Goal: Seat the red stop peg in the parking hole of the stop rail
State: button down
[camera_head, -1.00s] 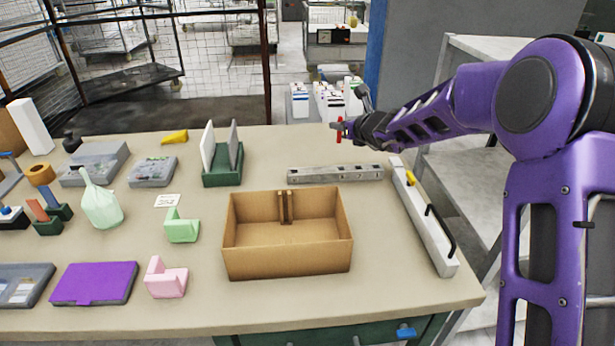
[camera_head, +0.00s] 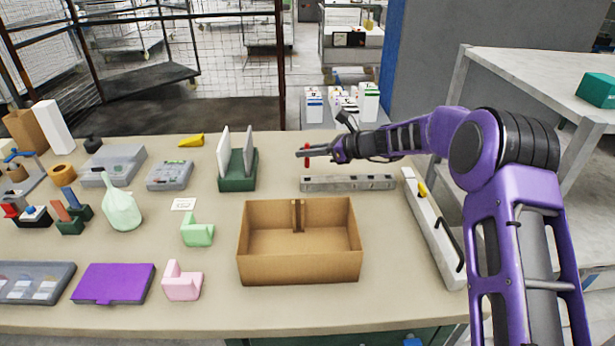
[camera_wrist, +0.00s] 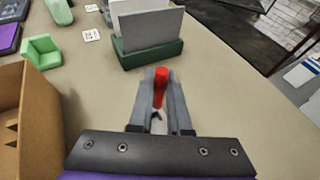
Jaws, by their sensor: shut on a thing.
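My gripper (camera_head: 308,152) is shut on the red stop peg (camera_head: 307,160), which hangs upright between the fingers. In the head view the peg is above the left end of the stop rail and appears apart from it. The wrist view shows the red peg (camera_wrist: 160,86) between my two grey fingers. The grey metal stop rail (camera_head: 347,184) lies on the table behind the cardboard box, with several holes along its top. I cannot tell which of them is the parking hole. The rail does not show in the wrist view.
An open cardboard box (camera_head: 299,271) stands in front of the rail. A green rack with upright plates (camera_head: 238,183) is to the left. A long pale bar with a black handle (camera_head: 432,235) lies to the right. Bare table (camera_head: 271,188) shows between rack and rail.

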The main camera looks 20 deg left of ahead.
jog(key=shift+f+b, duration=0.35)
jog(key=shift+f, duration=3.1)
jog(key=c, duration=0.9)
grip_release()
jog(key=shift+r, duration=0.1)
jog(key=shift+o, duration=0.2)
jog(key=shift+r, duration=0.1)
jog(key=shift+d+r, duration=0.2)
jog(key=v, duration=1.1)
jog(key=shift+d+p, duration=0.3)
jog(key=shift+s, duration=0.1)
